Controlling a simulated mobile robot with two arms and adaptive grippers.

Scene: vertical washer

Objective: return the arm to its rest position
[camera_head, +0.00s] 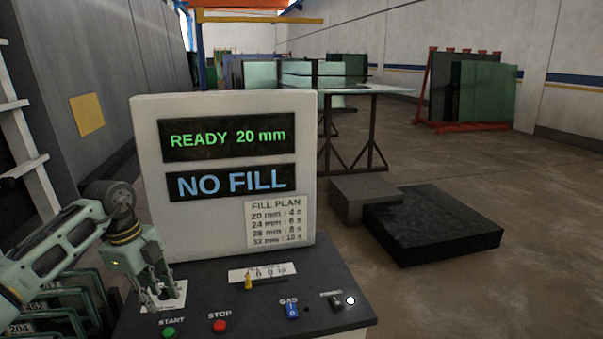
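My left gripper (158,292) comes in from the left and points down over the left end of the control panel (230,318). Its fingertips are close to a small white plate (172,296) on the panel, above the green START button (169,332). Whether it touches the plate, and how far apart its fingers are, I cannot tell. No held object shows. My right gripper is not in view.
The display box (225,225) stands behind the panel, reading "READY 20 mm" and "NO FILL". Numbered glass panes (60,325) stand below my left arm.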

